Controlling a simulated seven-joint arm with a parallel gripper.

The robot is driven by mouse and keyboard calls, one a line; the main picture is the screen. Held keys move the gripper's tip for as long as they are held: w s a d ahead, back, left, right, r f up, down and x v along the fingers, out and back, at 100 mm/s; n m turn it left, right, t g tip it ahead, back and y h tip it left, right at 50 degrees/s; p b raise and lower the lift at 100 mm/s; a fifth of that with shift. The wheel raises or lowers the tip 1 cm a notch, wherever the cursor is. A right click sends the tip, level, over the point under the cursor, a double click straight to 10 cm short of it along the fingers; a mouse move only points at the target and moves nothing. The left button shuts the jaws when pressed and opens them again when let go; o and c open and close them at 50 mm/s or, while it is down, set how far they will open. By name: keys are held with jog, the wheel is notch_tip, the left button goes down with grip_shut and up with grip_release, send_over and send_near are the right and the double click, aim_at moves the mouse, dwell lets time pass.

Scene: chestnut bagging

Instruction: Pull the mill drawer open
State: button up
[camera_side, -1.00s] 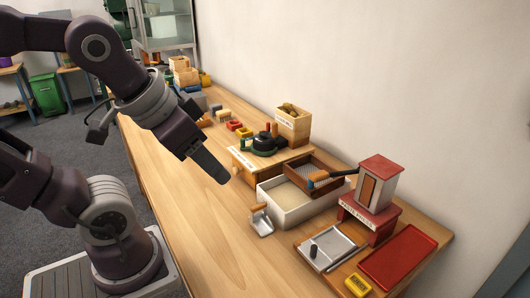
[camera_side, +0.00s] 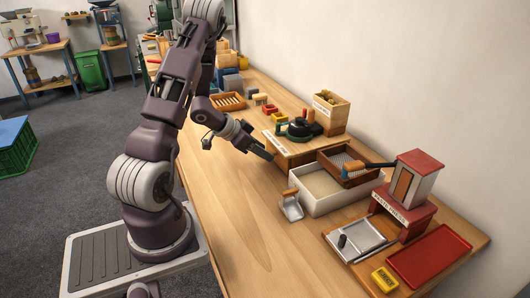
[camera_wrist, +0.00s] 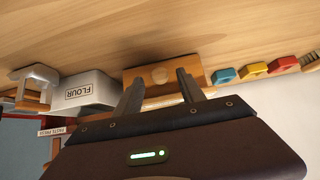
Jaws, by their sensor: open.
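The mill (camera_side: 299,130) has a dark top on a wooden base with a pale label, near the middle of the table. In the wrist view its wooden drawer front (camera_wrist: 203,72) faces me, with a round wooden knob (camera_wrist: 160,75). The drawer looks closed, though the fingers hide part of its front. My gripper (camera_side: 264,151) is low over the table, close to the left side of the mill base. In the wrist view my gripper (camera_wrist: 160,74) is open, one finger on each side of the knob; I cannot tell whether either touches it.
A red-roofed press (camera_side: 415,180) and red tray (camera_side: 430,255) lie farther right.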

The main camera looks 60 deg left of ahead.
jog(key=shift+x, duration=0.8)
grip_shut()
dwell(0.8)
